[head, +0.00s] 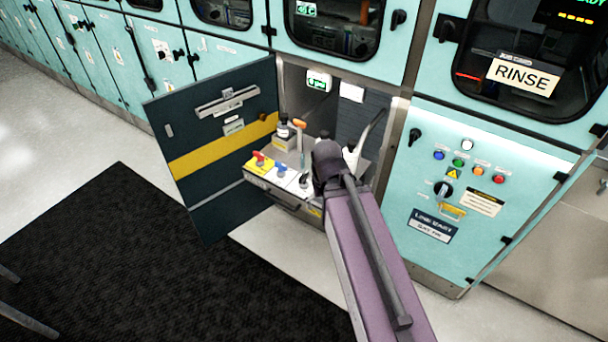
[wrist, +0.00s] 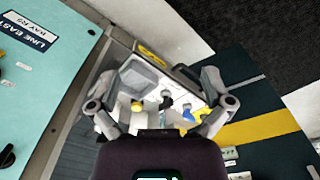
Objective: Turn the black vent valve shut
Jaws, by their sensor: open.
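The black vent valve (head: 304,180) is a small black handle on a white plate at the right end of a row on the pulled-out tray (head: 262,187). A blue valve (head: 281,168) and a red valve (head: 260,158) on a yellow plate stand to its left. In the wrist view, the black valve (wrist: 166,101) shows between my fingers, apart from both. My gripper (wrist: 170,82) is open and empty above the tray. The blue valve (wrist: 187,108) is near the right finger. In the head view, my arm hides most of the gripper.
A dark open door (head: 220,150) with a yellow stripe stands left of the tray. The teal control panel (head: 465,235) is close on the right. Black matting (head: 120,260) covers the floor in front.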

